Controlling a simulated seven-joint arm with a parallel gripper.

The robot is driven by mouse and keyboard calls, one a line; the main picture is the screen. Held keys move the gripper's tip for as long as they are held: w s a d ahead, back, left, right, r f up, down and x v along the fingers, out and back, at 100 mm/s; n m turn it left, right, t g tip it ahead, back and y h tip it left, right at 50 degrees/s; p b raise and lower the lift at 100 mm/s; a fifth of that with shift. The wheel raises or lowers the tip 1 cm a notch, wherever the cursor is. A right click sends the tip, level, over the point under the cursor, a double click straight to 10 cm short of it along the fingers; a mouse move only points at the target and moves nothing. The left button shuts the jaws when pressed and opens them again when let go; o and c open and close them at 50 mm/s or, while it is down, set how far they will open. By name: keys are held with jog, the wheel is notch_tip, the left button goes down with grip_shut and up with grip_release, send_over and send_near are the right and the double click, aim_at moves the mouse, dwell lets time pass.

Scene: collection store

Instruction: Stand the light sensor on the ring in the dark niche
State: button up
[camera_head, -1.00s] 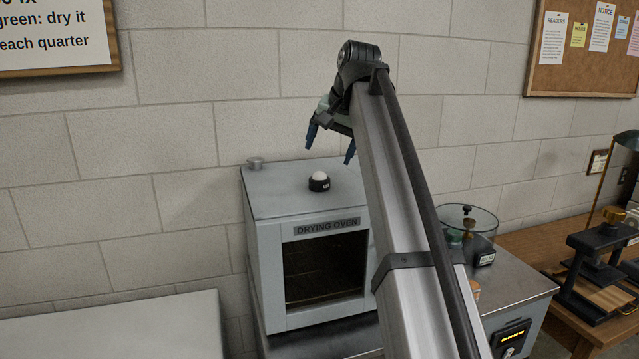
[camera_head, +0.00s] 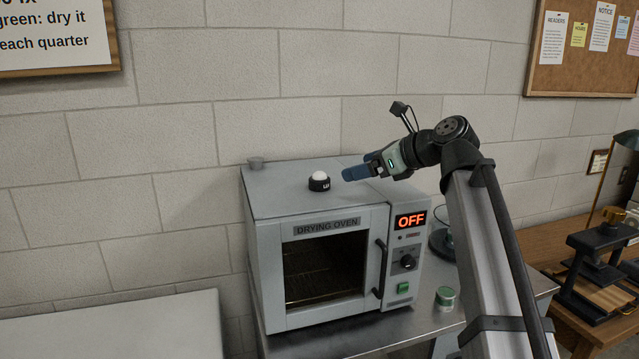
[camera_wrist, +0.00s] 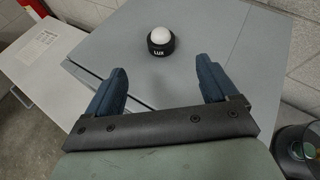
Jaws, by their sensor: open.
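The light sensor (camera_head: 319,182) is a small black puck with a white dome, marked LUX. It stands upright on top of the drying oven (camera_head: 268,205). It also shows in the wrist view (camera_wrist: 160,42), ahead of the fingers and roughly between their lines. My gripper (camera_head: 348,174) is just right of the sensor in the head view, with blue fingers pointing left toward it. In the wrist view my gripper (camera_wrist: 163,80) is open and empty, with a gap between its tips and the sensor. I cannot make out the ring or the dark niche in these views.
The oven has a handle (camera_head: 380,268) and a display reading OFF (camera_head: 411,220). A white surface (camera_head: 120,330) is at lower left.

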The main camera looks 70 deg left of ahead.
aim_at(324, 177)
jog(key=shift+w+d+m, duration=0.25)
jog(key=shift+m, duration=0.45)
jog(key=shift+a, duration=0.1)
jog(key=shift+y, duration=0.3)
jog(key=x, duration=0.8)
jog(key=shift+s+a+f, duration=0.1)
jog(key=shift+s+f, duration=0.05)
jog(key=shift+s, duration=0.05)
jog(key=shift+f+x, duration=0.15)
jog(key=shift+x, duration=1.15)
jog(key=shift+f+x, duration=0.15)
jog(key=shift+x, duration=1.1)
jog(key=c, duration=1.2)
jog(key=shift+c, duration=0.2)
jog(key=shift+r, duration=0.15)
